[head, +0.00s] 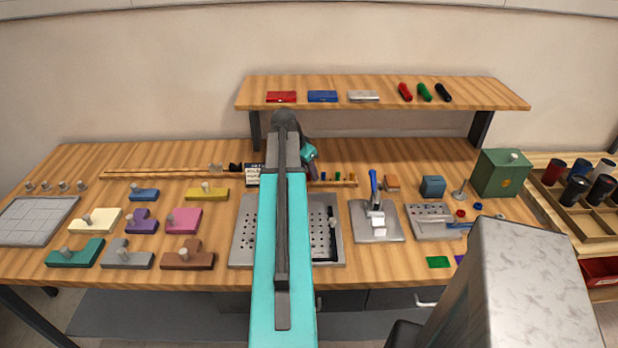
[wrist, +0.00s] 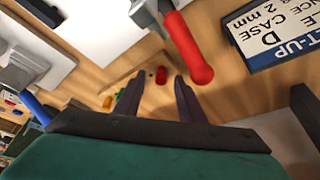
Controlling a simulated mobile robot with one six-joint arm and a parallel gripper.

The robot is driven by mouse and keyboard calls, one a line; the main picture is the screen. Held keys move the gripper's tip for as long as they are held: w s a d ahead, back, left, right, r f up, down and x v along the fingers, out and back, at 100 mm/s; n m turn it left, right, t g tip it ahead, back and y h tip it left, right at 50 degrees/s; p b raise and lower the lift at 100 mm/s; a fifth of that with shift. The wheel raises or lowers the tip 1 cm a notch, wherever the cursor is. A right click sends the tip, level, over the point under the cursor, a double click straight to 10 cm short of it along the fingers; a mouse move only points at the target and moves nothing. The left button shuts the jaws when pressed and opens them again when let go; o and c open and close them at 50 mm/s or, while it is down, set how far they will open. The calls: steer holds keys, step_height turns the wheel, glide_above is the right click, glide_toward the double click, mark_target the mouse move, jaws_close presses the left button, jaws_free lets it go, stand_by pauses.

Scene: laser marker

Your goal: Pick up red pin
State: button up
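In the wrist view a small red pin (wrist: 161,75) shows between the tips of my gripper's two dark fingers (wrist: 159,80). The fingers are apart, with visible gaps on both sides of the pin. I cannot tell whether the tips are level with it or still short of it. In the head view my gripper (head: 312,168) is low over the back middle of the workbench, partly behind my arm. The red pin cannot be made out there.
A green pin (wrist: 119,94) and a yellow pin (wrist: 107,102) are left of the red one. A larger red handle (wrist: 190,50) lies close to the right finger. A label sign (wrist: 275,32) is at the upper right. A shelf (head: 380,98) overhangs the workbench's back.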

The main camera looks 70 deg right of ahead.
mark_target(308, 174)
jaws_close()
steer(key=shift+r, duration=0.15)
stand_by(0.4)
steer(key=shift+r+b, duration=0.75)
steer(key=shift+r, duration=0.85)
steer(key=s+a+b, duration=0.1)
steer(key=a, duration=0.3)
steer(key=s+a+b, duration=0.1)
steer(key=s+a, duration=0.1)
steer(key=a, duration=0.2)
steer(key=s+a+r+b, duration=0.1)
steer(key=s+a, duration=0.1)
steer(key=a, duration=0.2)
steer(key=shift+a, duration=0.35)
steer(key=shift+b, duration=0.95)
steer(key=b, duration=0.3)
steer(key=shift+s+a, duration=0.2)
steer(key=shift+a, duration=0.15)
